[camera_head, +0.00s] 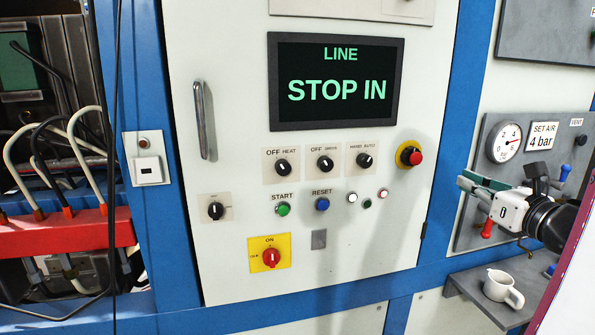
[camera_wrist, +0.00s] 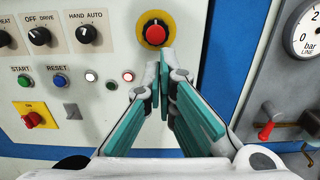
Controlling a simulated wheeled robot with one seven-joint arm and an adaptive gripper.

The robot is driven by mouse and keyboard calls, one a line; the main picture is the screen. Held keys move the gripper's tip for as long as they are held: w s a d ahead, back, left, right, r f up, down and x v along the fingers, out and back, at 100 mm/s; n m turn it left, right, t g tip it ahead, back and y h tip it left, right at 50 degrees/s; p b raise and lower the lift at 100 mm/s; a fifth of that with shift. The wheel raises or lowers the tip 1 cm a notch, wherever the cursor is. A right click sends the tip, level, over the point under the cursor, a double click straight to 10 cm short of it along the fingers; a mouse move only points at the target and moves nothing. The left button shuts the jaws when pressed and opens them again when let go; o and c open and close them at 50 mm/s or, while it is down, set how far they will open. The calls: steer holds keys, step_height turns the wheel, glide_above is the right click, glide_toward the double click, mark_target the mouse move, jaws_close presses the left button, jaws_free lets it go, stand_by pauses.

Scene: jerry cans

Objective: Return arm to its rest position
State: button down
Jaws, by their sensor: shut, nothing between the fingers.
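My gripper (camera_head: 465,184) is at the right of the head view, in front of the grey gauge panel, with its fingers pointing left. In the wrist view my gripper (camera_wrist: 164,62) has its teal-padded fingers together at the tips, with nothing between them. The fingertips appear just below the red mushroom button (camera_wrist: 156,31) on its yellow ring. That red button (camera_head: 413,157) also shows in the head view, left of the gripper and apart from it. My arm covers part of the gauge panel.
A white cabinet door (camera_head: 225,150) carries a screen (camera_head: 335,82) reading "LINE STOP IN", knobs, buttons and a red-on-yellow switch (camera_head: 270,255). A pressure gauge (camera_head: 504,143) and a red-handled valve (camera_head: 487,229) are near my gripper.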

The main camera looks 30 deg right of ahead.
steer(key=w+a+f+n+g+y, duration=0.1)
steer(key=w+a+n+g+y, duration=0.25)
steer(key=a, duration=0.65)
steer(key=w+a+n+y, duration=0.3)
steer(key=a+n+y, duration=0.2)
steer(key=a+n, duration=0.3)
steer(key=s+a+f+n+g+y, duration=0.1)
steer(key=s+a+f+n+g, duration=0.2)
steer(key=a, duration=0.5)
steer(key=a+n+g+y, duration=0.2)
steer(key=a+n+g, duration=0.1)
steer(key=a+n, duration=0.4)
steer(key=s+a+f+n+g+h, duration=0.1)
steer(key=s+a+n+h, duration=0.1)
steer(key=s+n, duration=0.3)
steer(key=s+a+f+n+g+h, duration=0.1)
steer(key=s+n+h, duration=0.4)
steer(key=n, duration=0.7)
steer(key=shift+s+a+g, duration=0.25)
steer(key=shift+a+g, duration=0.3)
steer(key=shift+a, duration=0.2)
steer(key=shift+h, duration=0.25)
